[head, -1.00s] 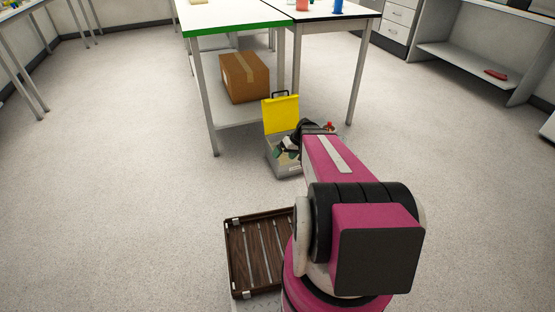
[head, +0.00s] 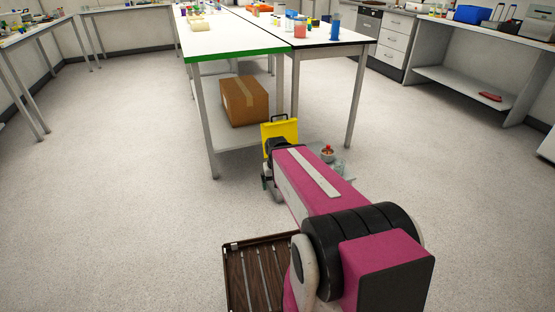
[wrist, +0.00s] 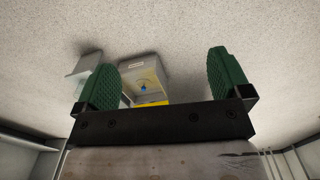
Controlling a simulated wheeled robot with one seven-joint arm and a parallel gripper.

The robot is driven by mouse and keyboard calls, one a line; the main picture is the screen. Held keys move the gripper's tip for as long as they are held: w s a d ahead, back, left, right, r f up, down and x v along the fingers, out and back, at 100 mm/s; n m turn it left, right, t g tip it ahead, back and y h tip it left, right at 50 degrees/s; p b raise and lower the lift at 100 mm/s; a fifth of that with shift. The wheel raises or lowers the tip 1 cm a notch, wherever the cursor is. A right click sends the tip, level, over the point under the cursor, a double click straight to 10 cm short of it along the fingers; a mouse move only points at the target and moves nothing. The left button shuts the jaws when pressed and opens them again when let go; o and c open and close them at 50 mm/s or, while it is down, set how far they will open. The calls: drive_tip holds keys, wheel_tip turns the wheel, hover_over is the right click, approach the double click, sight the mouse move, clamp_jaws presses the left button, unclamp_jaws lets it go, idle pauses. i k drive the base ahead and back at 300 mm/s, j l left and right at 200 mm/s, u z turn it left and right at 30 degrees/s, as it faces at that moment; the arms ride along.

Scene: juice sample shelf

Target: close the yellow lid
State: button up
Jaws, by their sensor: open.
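The yellow lid (head: 280,131) stands upright and open at the back of its box, near the table's front leg. A dark handle tops it. My arm hides most of the box in the head view. In the wrist view the grey box (wrist: 141,72) is open, with a blue mark inside, and a strip of the yellow lid (wrist: 151,103) shows at its edge. My gripper (wrist: 160,62) is open, its green finger pads wide apart with nothing between them. In the head view my gripper (head: 268,186) is low by the box's front left, partly hidden by my arm.
A cardboard box (head: 245,101) sits on the low shelf under the green-edged table (head: 235,40). A small bowl with a red item (head: 327,152) and clear glassware (head: 342,168) stand right of my arm. The floor to the left is clear.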

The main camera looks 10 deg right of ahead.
sight(287, 127)
drive_tip(key=i+j+z, duration=0.15)
drive_tip(key=z, duration=0.55)
drive_tip(key=i+j+z, duration=0.3)
drive_tip(key=i+j, duration=0.15)
drive_tip(key=j, duration=0.3)
drive_tip(key=i+j+z, duration=0.1)
drive_tip(key=j, duration=0.3)
drive_tip(key=i+j+z, duration=0.15)
drive_tip(key=j, duration=0.25)
drive_tip(key=i+j, duration=0.35)
drive_tip(key=j, duration=0.2)
